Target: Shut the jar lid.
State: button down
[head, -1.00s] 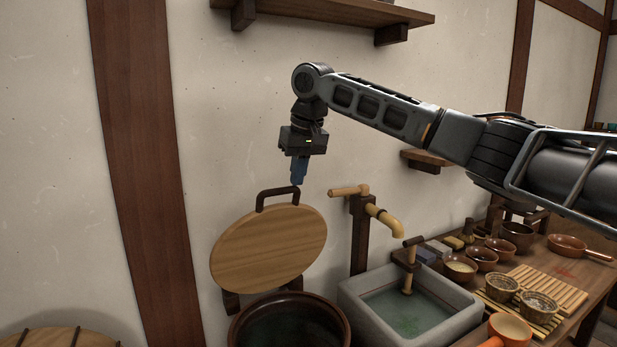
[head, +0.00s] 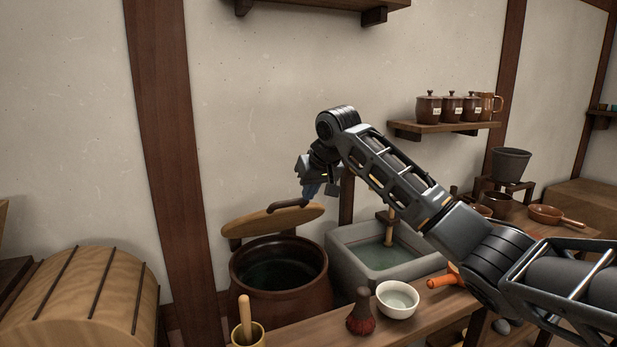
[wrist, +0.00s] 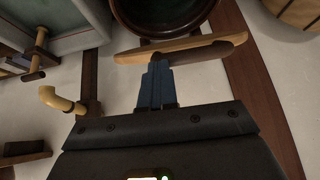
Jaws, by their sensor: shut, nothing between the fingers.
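The big dark brown jar (head: 281,289) stands by the wall with its mouth uncovered and its inside dark. Its round wooden lid (head: 250,224) is tilted up behind the mouth, seen at a shallow angle, with a dark handle (head: 287,205) on it. My gripper (head: 309,194) is shut and empty, its blue fingers at the right end of the handle. In the wrist view the lid (wrist: 215,42) shows nearly edge-on just beyond my fingertips (wrist: 156,64), with the jar rim (wrist: 212,8) past it. I cannot tell whether the fingers touch the lid or handle.
A stone basin (head: 352,262) with water stands right of the jar. A bench in front holds a white bowl (head: 398,299), a dark red-based whisk-like item (head: 361,312) and a yellow cup (head: 247,334). A wooden barrel (head: 84,296) lies at left. The wall above the lid is clear.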

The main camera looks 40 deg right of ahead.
jog(key=s+a+f+t+b, duration=0.1)
jog(key=s+f+t+b, duration=0.1)
jog(key=f, duration=0.5)
jog(key=s+f+t+h+b, duration=0.1)
jog(key=s+f+t+b, duration=0.1)
jog(key=s+f+b, duration=0.2)
jog(key=s+a+f+t+b, duration=0.1)
jog(key=s+f+t+b, duration=0.1)
jog(key=f+b, duration=0.6)
jog(key=shift+s+a+f+h, duration=0.1)
jog(key=shift+s+f+h, duration=0.05)
jog(key=shift+f, duration=0.6)
jog(key=shift+s+a+f+h, duration=0.1)
jog(key=shift+s+a+f, duration=0.1)
jog(key=shift+f, duration=0.5)
jog(key=shift+s+a+f+h, duration=0.1)
jog(key=shift+s+f+h, duration=0.05)
jog(key=shift+f, duration=0.6)
jog(key=shift+f+b, duration=0.65)
jog(key=shift+f, duration=0.15)
jog(key=p+v, duration=0.1)
jog(key=v, duration=0.6)
jog(key=shift+s, duration=0.4)
jog(key=shift+r, duration=0.1)
